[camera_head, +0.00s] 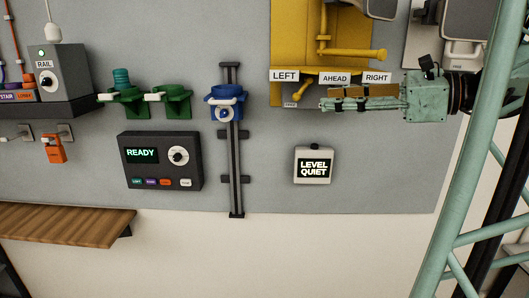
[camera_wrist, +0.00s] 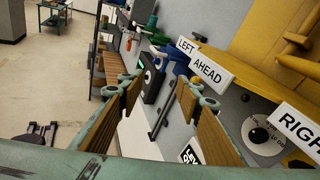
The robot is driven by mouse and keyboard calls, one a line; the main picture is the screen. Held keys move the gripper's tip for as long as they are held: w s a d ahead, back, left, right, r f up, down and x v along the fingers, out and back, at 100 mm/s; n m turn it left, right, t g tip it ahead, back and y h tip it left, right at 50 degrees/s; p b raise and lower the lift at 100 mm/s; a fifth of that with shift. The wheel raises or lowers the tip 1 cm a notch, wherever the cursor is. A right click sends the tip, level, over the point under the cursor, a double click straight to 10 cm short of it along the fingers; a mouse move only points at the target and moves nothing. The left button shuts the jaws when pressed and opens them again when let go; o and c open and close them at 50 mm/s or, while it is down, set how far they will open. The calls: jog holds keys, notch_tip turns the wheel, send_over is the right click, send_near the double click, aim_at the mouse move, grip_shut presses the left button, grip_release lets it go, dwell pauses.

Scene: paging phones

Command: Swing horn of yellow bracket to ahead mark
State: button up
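The yellow bracket (camera_head: 290,45) is a large plate on the grey wall board, at the top of the head view. A yellow tube-like part (camera_head: 352,54), which looks like the horn, reaches right from a short upright piece and ends in a flared tip. Below it are the labels LEFT (camera_head: 284,75), AHEAD (camera_head: 335,78) and RIGHT (camera_head: 376,78). My gripper (camera_head: 325,98) points left just below the labels, apart from the horn. In the wrist view its wood-padded fingers (camera_wrist: 158,88) stand apart with nothing between them. The AHEAD label (camera_wrist: 207,68) also shows there; the bracket (camera_wrist: 250,50) fills the upper right.
A LEVEL QUIET box (camera_head: 314,165) is below my gripper. A vertical rail with a blue holder (camera_head: 226,95) stands left of it. A READY panel (camera_head: 160,160) and green holders (camera_head: 175,103) are further left. The board between rail and LEVEL QUIET box is bare.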

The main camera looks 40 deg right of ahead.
jog(key=w+a+f+n+g+y+b, duration=0.1)
jog(key=w+a+f+g+b, duration=0.1)
jog(key=a+f, duration=0.3)
jog(key=w+a+f+n+g+y+b, duration=0.2)
jog(key=w+a+f+g, duration=0.1)
jog(key=a, duration=0.9)
notch_tip(320, 180, down, 3)
jog(key=shift+w+a+r+n+b, duration=0.15)
jog(key=shift+w+a+n+b, duration=0.15)
jog(key=shift+w+a, duration=0.15)
dwell(0.4)
